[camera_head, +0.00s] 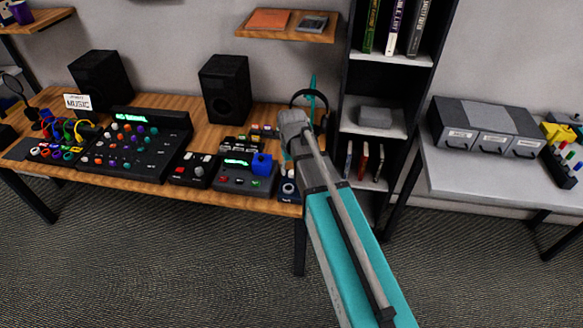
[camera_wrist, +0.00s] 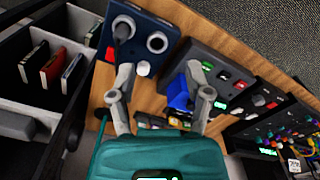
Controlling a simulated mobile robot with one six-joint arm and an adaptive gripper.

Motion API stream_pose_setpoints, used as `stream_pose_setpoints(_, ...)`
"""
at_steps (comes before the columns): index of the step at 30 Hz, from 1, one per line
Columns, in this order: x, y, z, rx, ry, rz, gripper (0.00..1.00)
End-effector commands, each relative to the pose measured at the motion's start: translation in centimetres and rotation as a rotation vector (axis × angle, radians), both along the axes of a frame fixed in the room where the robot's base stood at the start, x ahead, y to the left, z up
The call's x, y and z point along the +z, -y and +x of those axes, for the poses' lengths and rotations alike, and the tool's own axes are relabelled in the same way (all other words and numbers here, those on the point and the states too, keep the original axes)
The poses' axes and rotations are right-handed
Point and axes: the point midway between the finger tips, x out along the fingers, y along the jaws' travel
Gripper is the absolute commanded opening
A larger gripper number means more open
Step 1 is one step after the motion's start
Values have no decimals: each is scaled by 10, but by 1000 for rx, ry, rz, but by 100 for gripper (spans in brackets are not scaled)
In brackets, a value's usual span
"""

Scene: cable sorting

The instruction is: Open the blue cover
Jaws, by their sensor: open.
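The blue cover (camera_head: 262,163) stands up from the right end of a dark device (camera_head: 236,182) with a green display, at the front of the wooden desk. In the wrist view the cover (camera_wrist: 179,96) shows between my fingers, closer to the right one and partly behind it. I cannot tell whether it is shut or raised. My gripper (camera_wrist: 160,78) is open and empty, with its two grey fingers spread above the desk. I see no clear contact with the cover. In the head view my arm hides the fingers.
A navy box with round sockets (camera_wrist: 137,38) stands left of the cover's device in the wrist view. A small control box (camera_head: 193,170) and a mixer (camera_head: 135,145) lie left of it in the head view. A speaker (camera_head: 225,90) and a shelf unit (camera_head: 375,118) stand behind.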

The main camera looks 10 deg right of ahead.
Motion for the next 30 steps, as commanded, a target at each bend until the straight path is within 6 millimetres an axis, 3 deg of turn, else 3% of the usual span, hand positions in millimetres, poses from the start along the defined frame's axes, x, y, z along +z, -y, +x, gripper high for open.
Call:
stream_pose_setpoints(4, 0, 2, -4, -4, 0, 0, 64)
stream_pose_setpoints(8, 0, 8, -23, -27, 0, 0, 64)
stream_pose_setpoints(18, 0, 38, -106, -143, 0, -1, 64)
stream_pose_setpoints(21, 0, 43, -121, -167, 0, -1, 64)
stream_pose_setpoints(30, 0, 46, -128, -185, 0, -1, 64)
